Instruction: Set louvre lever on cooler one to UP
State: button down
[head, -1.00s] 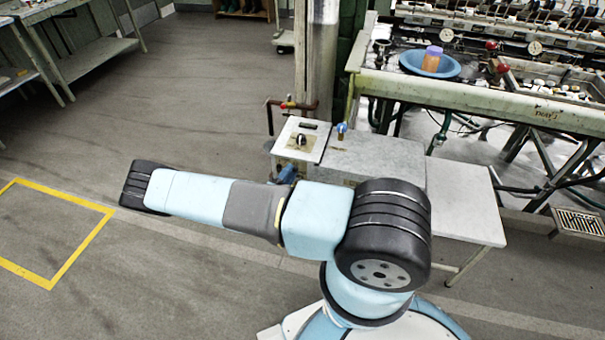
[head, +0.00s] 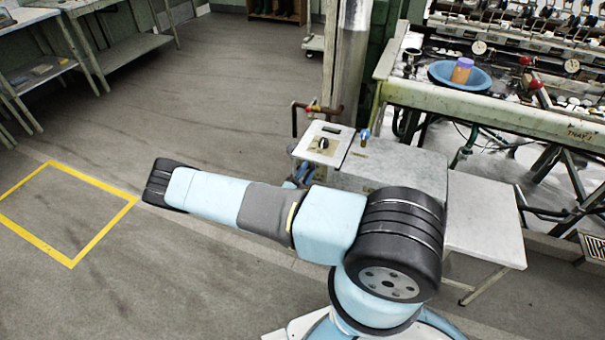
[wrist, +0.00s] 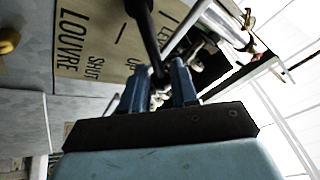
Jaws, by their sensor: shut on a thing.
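The tan label plate (wrist: 90,45) in the wrist view reads LOUVRE, SHUT, UP and a partly hidden third word. A dark lever rod (wrist: 148,38) crosses in front of it and runs down between my gripper's blue fingers (wrist: 160,88). My gripper is shut on this lever. I cannot tell which mark the lever lines up with. In the head view, a grey box-shaped unit (head: 395,165) with a black knob (head: 323,145) on a pale panel stands behind my arm. The lever is hidden there, and only some blue shows beside the unit, behind my arm.
A red-handled pipe (head: 318,109) and a blue-topped valve (head: 365,135) are close by the unit. A pale low table (head: 485,225) stands at its right. The reeling bench (head: 500,112) with a blue bowl (head: 442,73) is behind.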

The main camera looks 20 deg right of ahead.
jog(key=shift+w, duration=0.1)
jog(key=c, duration=0.9)
grip_release()
jog(key=shift+d, duration=0.1)
jog(key=shift+o, duration=0.2)
jog(key=v, duration=1.4)
